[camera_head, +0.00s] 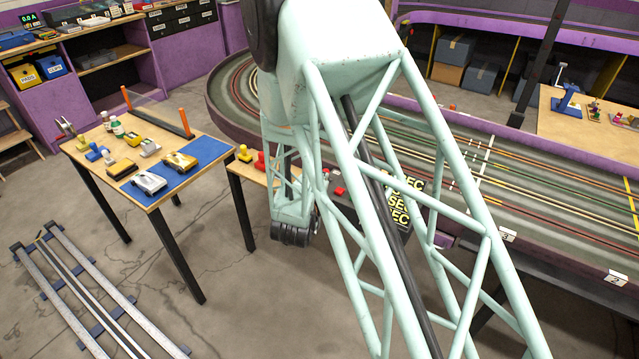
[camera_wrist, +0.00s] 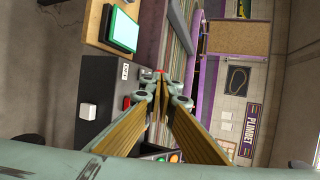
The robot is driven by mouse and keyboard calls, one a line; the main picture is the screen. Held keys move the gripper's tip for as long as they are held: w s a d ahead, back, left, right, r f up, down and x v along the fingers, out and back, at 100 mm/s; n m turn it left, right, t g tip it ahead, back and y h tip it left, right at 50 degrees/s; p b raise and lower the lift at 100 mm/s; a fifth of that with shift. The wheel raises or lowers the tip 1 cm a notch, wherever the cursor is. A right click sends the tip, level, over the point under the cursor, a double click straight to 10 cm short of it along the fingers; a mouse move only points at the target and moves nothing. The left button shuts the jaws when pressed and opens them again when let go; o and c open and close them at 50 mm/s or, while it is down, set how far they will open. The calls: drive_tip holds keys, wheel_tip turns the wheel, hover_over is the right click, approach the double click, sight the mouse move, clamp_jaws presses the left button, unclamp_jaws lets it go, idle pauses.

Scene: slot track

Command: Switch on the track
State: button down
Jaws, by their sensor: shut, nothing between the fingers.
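The slot track (camera_head: 560,185) curves around behind my arm in the head view, with several coloured lanes. A black control box (camera_head: 372,208) with yellow "SEC" lettering sits at the track's near side, partly hidden by my arm. A dark panel (camera_wrist: 108,78) in the wrist view carries a white square block (camera_wrist: 87,111), and a red button (camera_wrist: 127,103) is beside my fingers. My gripper (camera_wrist: 162,84) is shut and empty, over or beside the panel's edge; contact cannot be told. The head view hides its fingertips.
Metal rails (camera_head: 85,290) lie on the floor. A small wooden stand (camera_head: 245,172) holds yellow and red items. Open floor lies between.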

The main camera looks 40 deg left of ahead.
drive_tip(key=shift+x, duration=1)
drive_tip(key=shift+w+r, duration=0.1)
drive_tip(key=shift+w, duration=0.05)
